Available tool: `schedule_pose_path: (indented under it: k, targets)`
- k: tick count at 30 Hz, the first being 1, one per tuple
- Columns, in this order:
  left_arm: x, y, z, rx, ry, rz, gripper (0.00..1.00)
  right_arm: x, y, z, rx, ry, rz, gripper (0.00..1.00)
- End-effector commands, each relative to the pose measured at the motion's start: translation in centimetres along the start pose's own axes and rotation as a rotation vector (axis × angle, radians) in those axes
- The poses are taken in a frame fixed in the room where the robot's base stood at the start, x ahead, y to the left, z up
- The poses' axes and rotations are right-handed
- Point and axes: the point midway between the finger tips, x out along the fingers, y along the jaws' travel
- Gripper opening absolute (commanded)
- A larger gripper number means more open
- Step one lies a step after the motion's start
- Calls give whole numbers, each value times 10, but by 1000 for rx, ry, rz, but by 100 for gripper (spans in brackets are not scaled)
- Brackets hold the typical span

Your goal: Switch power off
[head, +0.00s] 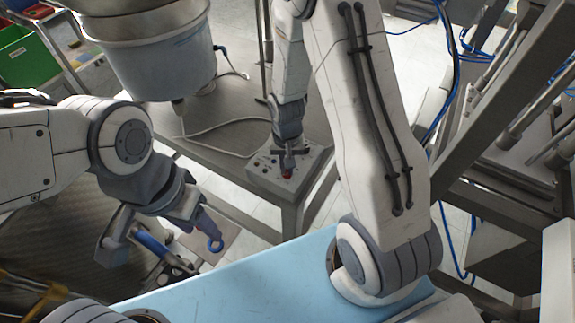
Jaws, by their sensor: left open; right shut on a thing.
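A grey control box (262,172) with small dark knobs and a red part (287,174) sits on the corner of a grey metal table. My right gripper (287,165) reaches down to the box from above and is shut on the red part, mostly covering it. Which way the red part is set cannot be told. My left gripper (160,243) is open at the lower left, far from the box. Blue parts show near its fingers; whether they touch it is unclear.
A large grey bowl (165,65) stands above the grey table (225,125), with a pale cable running across the tabletop. A green bin (25,57) is at the upper left. Metal frames (520,90) and blue cables crowd the right side.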

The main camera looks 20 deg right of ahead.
Motion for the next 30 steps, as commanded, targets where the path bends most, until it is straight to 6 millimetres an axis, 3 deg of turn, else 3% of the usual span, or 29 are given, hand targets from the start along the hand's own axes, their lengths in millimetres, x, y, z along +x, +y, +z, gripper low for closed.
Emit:
schedule_pose_path:
  k: [15, 16, 18, 30]
  targets:
    - [-1, 0, 0, 0, 0, 0, 50, -2, -2, -4, -22, 12, -5, 0]
    - [-1, 0, 0, 0, 0, 0, 50, -2, -2, -4, -22, 13, -5, 20]
    - [-1, 0, 0, 0, 0, 0, 50, -2, -1, -4, -21, 11, -5, 42]
    - [-1, 0, 0, 0, 0, 0, 50, -8, -1, -2, -20, 7, -3, 42]
